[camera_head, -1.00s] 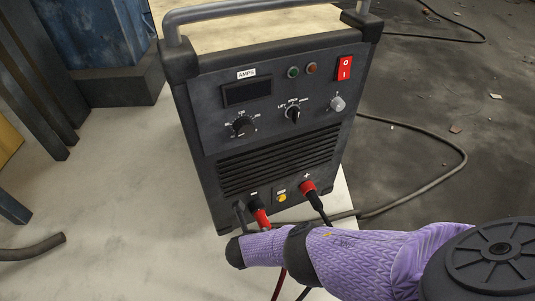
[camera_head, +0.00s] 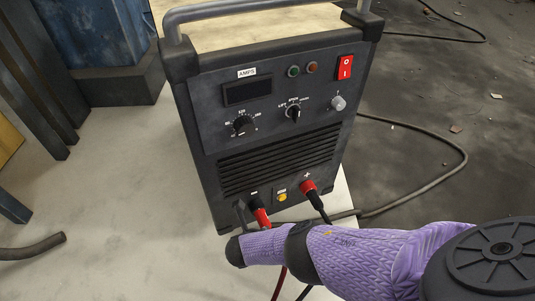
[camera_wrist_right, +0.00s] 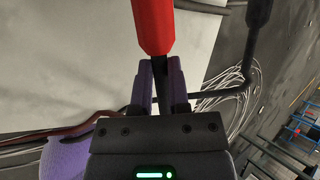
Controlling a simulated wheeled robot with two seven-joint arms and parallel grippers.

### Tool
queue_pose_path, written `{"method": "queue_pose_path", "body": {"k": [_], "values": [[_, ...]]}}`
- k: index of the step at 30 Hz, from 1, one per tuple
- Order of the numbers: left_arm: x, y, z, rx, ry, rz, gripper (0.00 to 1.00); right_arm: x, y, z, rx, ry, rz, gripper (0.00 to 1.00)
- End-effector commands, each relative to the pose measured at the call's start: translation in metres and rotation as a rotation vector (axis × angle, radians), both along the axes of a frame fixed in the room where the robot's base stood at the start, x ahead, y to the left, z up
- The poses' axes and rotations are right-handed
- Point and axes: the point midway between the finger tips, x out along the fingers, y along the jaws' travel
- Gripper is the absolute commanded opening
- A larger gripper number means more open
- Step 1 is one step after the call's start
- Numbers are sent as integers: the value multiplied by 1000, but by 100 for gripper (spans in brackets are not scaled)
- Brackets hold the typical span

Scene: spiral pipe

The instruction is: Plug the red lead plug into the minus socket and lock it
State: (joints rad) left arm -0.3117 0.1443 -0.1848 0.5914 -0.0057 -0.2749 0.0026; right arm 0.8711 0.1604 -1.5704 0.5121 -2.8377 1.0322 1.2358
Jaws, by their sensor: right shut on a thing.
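The welding machine (camera_head: 270,120) stands upright on a light surface. The red lead plug (camera_head: 262,218) is at the minus socket (camera_head: 255,200) low on its front panel, tilted slightly. Whether it is locked cannot be told. My right gripper (camera_wrist_right: 160,85) is shut on the red plug, whose red body (camera_wrist_right: 153,25) shows at the top of the right wrist view. In the head view my right arm covers the area below the plug, and one dark finger (camera_head: 240,213) shows beside it. My left gripper is not in view.
The plus socket (camera_head: 307,187) holds another plug with a black cable, close to the right of the minus socket. A dark cable (camera_head: 450,175) lies on the floor at right. A blue container (camera_head: 100,45) stands at the back left.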

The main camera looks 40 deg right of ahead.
Motion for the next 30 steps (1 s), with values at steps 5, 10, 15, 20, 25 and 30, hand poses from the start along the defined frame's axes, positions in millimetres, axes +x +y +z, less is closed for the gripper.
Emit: {"method": "queue_pose_path", "body": {"k": [5,10,15,20,25,30], "values": [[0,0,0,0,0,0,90,1,-2,1,-4,-2,-1,0],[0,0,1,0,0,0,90,1,-2,2,3,-4,-1,0],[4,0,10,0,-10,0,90,1,-4,5,94,-28,-1,0],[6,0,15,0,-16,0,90,1,-5,3,194,-51,0,25],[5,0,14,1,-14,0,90,0,-4,1,192,-48,1,61],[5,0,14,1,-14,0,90,0,-4,1,192,-47,0,62]]}}
